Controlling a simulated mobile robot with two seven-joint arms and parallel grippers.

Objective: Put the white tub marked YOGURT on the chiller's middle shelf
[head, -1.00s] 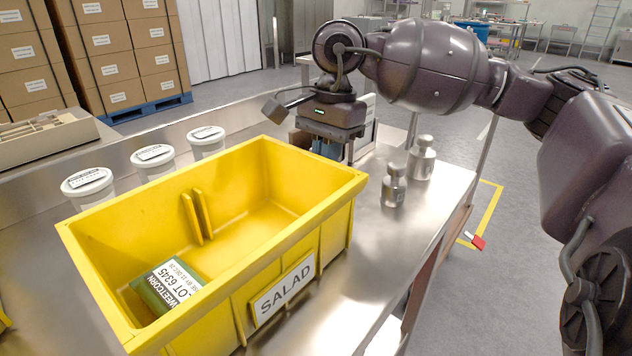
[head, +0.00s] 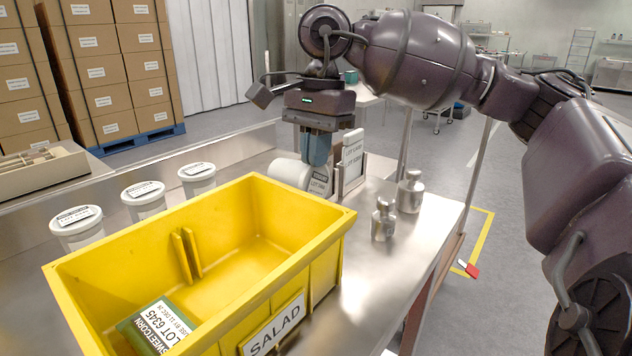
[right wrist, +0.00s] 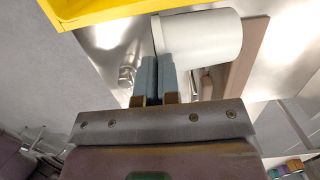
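A white tub (head: 290,173) lies on its side behind the yellow crate's far corner, its labelled lid end (head: 320,183) to the right. Only "LOT" is partly readable. My right gripper (head: 317,150) points down from above, its blue-grey fingers closed at the lid end. The right wrist view shows the tub (right wrist: 205,37) sideways, its rim between the two close-set fingers (right wrist: 157,70). I cannot tell whether the tub touches the bench. Three upright white lidded tubs (head: 77,230) (head: 144,200) (head: 198,180) stand left of the crate. I see no chiller. My left gripper is out of view.
The yellow SALAD crate (head: 318,258) holds a green sweetcorn pack (head: 157,328) on the steel bench. Stacked cartons (head: 115,70) are behind; open floor lies right.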

